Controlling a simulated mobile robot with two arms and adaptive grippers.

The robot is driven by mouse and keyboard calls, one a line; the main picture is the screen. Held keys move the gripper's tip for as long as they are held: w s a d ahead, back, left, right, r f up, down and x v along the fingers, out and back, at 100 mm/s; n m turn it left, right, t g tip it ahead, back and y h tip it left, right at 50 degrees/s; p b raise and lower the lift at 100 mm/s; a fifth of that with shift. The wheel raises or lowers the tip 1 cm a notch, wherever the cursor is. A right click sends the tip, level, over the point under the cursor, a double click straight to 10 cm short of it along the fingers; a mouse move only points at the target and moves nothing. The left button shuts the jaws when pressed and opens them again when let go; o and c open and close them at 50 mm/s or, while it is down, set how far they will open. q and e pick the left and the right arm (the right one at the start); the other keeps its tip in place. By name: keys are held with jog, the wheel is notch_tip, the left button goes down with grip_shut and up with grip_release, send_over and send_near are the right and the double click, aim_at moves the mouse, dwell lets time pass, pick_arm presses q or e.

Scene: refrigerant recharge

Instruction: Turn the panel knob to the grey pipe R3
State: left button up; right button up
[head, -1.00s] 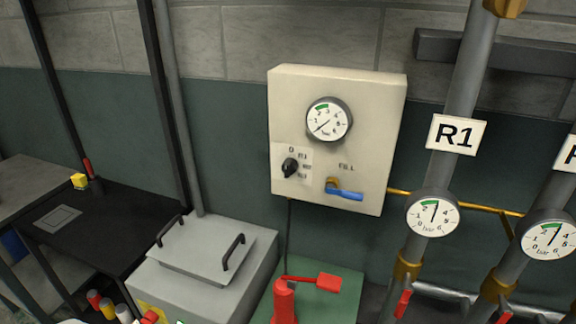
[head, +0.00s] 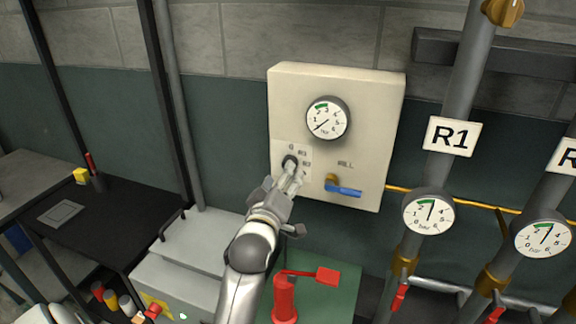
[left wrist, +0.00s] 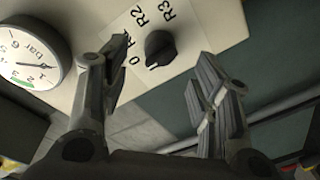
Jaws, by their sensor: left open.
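The black panel knob (head: 290,163) sits at the lower left of the cream panel (head: 360,95). In the left wrist view the knob (left wrist: 160,48) shows clear, with the labels 0, R2 and R3 beside it and one label partly hidden by a finger. My left gripper (head: 290,178) is in front of the knob. In the left wrist view its fingers (left wrist: 160,80) are open, one on each side of the knob in the picture, with no contact visible. The grey pipe R3 is not identifiable here. My right gripper is not in view.
A round gauge (head: 325,118) is above the knob. A blue-handled FILL valve (head: 343,190) is to its right. The grey pipe marked R1 (head: 460,90) stands right of the panel. A red-handled device (head: 285,295) and a grey lidded box (head: 205,245) are below.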

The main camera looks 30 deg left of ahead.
pick_arm(q)
jog(key=shift+p+x, duration=0.5)
jog(key=shift+x, duration=2.15)
jog(key=c, duration=1)
